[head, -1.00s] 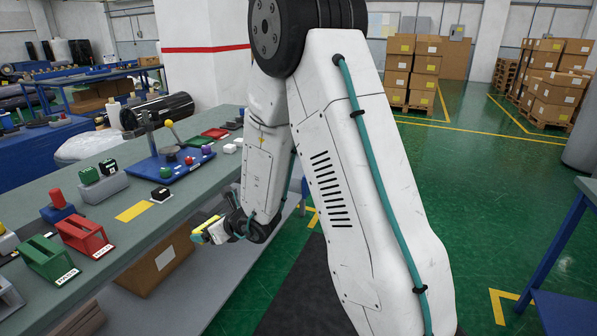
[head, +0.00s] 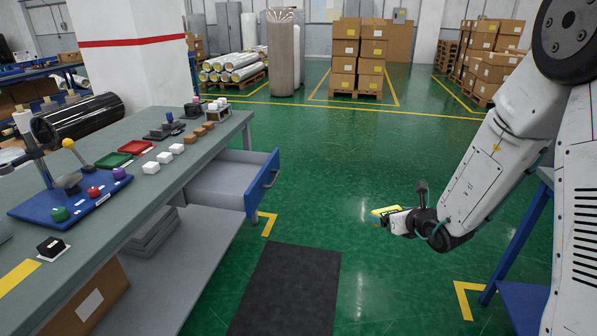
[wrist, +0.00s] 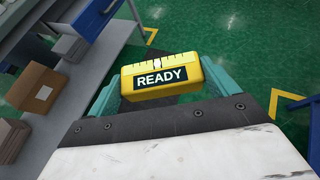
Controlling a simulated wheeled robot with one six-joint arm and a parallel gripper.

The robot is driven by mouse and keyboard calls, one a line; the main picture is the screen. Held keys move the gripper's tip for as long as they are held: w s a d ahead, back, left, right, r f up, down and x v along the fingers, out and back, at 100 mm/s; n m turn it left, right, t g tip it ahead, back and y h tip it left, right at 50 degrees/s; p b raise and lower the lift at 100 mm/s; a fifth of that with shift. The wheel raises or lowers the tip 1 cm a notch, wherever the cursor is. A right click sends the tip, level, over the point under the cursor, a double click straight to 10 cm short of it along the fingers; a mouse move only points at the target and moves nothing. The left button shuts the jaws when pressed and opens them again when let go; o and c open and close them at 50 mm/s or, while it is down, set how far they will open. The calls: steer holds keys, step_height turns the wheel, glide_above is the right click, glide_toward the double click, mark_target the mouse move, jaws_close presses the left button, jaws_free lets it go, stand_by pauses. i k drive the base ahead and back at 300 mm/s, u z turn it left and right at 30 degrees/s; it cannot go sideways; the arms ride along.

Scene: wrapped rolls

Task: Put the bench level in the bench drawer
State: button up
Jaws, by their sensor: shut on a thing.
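The bench level is a yellow block with a dark "READY" label and tick marks along its top; it shows in the wrist view (wrist: 160,75) and as a small yellow shape in the head view (head: 385,210). My gripper (head: 384,218) is shut on it, with teal fingers on both sides in the wrist view (wrist: 162,82). It is held in the air over the green floor, right of the bench. The bench drawer (head: 262,181) is blue-fronted with a grey inside, pulled open at the bench's far end. The part of its inside that shows looks empty.
The grey-green bench (head: 115,195) on the left carries a blue tool stand (head: 75,205), red and green trays and white blocks. A dark mat (head: 288,285) lies on the floor. A blue frame (head: 525,245) stands at right. Open floor lies between drawer and gripper.

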mark_target(233, 192)
steer(key=z, duration=0.3)
steer(key=i, duration=2.95)
steer(key=u, duration=1.85)
